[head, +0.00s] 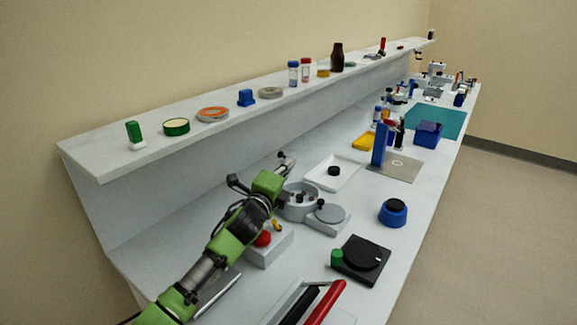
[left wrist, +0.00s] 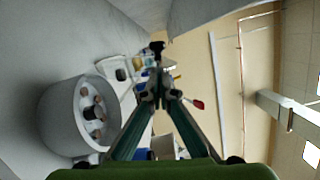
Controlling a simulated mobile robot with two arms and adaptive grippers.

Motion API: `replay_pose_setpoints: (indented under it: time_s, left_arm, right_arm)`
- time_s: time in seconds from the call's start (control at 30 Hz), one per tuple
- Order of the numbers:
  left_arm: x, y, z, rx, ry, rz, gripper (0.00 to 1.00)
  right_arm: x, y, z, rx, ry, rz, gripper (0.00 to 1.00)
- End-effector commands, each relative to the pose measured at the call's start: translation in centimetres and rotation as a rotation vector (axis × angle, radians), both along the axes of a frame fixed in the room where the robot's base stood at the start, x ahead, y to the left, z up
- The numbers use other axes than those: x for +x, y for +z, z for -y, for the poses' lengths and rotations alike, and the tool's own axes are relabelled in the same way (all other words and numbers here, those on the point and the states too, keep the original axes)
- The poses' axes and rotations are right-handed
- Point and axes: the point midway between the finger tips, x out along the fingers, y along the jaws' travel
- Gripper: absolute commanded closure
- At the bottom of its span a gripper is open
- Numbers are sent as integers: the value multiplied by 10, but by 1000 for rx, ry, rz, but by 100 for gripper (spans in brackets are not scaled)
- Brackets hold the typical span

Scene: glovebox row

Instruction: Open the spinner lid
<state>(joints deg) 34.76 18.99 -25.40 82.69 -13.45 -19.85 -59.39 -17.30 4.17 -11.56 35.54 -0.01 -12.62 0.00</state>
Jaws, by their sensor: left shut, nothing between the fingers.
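The spinner (head: 296,205) is a grey round bowl on the bench, with its rotor and several small tubes exposed. Its lid (head: 331,214), a grey disc with a dark knob at its edge, lies swung out to the right of the bowl, so the bowl stands uncovered. The open bowl also shows at the left of the left wrist view (left wrist: 60,115). My left gripper (head: 286,158) is just behind and above the bowl, shut and empty; its fingers meet in the left wrist view (left wrist: 159,88). The lid is not clearly seen there. My right gripper is not in view.
A box with a red button (head: 263,239) is beside my left arm. A white tray (head: 347,177) with a black puck stands behind the spinner. A black dial device (head: 361,259) and a blue round pot (head: 393,213) are to the right. A shelf (head: 220,128) overhangs the bench's left side.

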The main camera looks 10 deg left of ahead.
Motion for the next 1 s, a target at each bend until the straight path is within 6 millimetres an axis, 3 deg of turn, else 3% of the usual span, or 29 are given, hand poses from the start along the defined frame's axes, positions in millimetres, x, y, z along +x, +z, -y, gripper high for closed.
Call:
replay_pose_setpoints:
  time_s: [0.43,1.0]
  left_arm:
    - [10,12,-25,-247,1,-103,100]
    - [12,8,-29,-298,0,-122,100]
  right_arm:
    - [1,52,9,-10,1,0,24]
    - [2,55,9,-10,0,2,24]
